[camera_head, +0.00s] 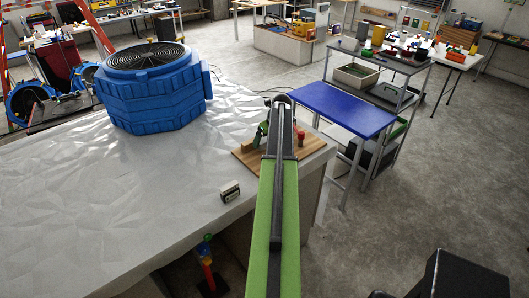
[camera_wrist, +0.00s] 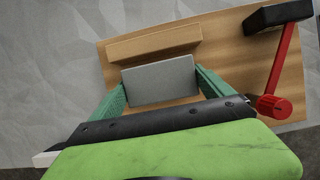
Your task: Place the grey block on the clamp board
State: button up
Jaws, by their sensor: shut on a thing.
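The grey block (camera_wrist: 160,84) is between the two teal fingers of my gripper (camera_wrist: 159,78) in the wrist view. The fingers are shut on its left and right sides. The block is over the wooden clamp board (camera_wrist: 238,72), close to the wooden strip (camera_wrist: 153,43) along it. I cannot tell whether its underside touches the board. The board's red clamp (camera_wrist: 274,102) with its black head stands to the right. In the head view my arm hides the block and much of the clamp board (camera_head: 246,159), which lies near the table's right corner.
A large blue fan unit (camera_head: 155,90) stands on the white crumpled-looking table top (camera_head: 90,185). A small black-and-white item (camera_head: 230,191) lies left of my arm. A blue-topped table (camera_head: 345,108) and a shelf cart (camera_head: 385,58) stand beyond the corner. The table's middle is clear.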

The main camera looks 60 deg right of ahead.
aim_at(265, 146)
jog(key=shift+w+f, duration=0.15)
jog(key=shift+w, duration=0.2)
notch_tip(265, 146, down, 4)
jog(key=b, duration=0.4)
jog(key=shift+f, duration=0.2)
jog(key=shift+s+r, duration=0.1)
jog(key=shift+r, duration=0.15)
jog(key=shift+f, duration=0.25)
jog(key=o, duration=1.3)
jog(key=shift+r, duration=0.1)
jog(key=shift+o, duration=0.2)
jog(key=p+v, duration=1.1)
jog(key=v, duration=0.1)
jog(key=shift+r, duration=0.2)
